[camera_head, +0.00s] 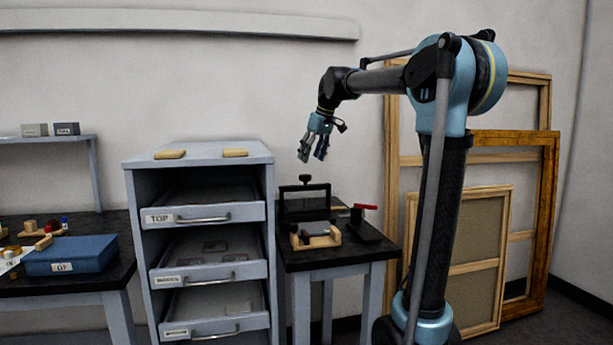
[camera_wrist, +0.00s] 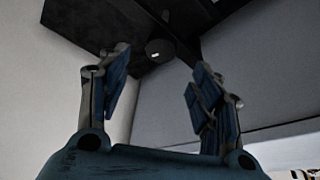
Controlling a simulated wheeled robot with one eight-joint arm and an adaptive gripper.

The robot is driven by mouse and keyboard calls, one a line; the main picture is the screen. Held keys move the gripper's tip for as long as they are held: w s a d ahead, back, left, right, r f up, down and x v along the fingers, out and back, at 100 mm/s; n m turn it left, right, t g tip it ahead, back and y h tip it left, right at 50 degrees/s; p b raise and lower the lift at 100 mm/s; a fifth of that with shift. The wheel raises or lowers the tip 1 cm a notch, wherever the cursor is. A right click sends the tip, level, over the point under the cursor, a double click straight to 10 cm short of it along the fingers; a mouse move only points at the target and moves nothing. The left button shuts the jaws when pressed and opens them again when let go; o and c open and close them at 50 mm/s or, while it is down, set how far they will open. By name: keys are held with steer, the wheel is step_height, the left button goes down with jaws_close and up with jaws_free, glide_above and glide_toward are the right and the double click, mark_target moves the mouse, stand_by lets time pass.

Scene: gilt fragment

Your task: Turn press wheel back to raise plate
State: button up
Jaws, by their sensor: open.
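The press (camera_head: 281,203) is a small black frame on the side table. Its wheel (camera_head: 305,178) is a dark knob on a short screw at the top. My gripper (camera_head: 312,157) is above the wheel and apart from it, pointing down with its fingers open and empty. In the wrist view, a dark round knob (camera_wrist: 153,47), which looks like the wheel, lies between the open fingertips (camera_wrist: 160,62) and beyond them. The plate inside the press is dark, and its height cannot be told.
A wooden holder (camera_head: 316,240) stands in front of the press, and a red-handled tool (camera_head: 365,206) is to its right on the side table (camera_head: 345,255). A grey drawer cabinet (camera_head: 131,220) with open drawers stands close on the left. Wooden frames (camera_head: 545,210) lean against the wall at right.

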mark_target(306, 175)
steer(key=x, duration=0.8)
steer(key=c, duration=1.1)
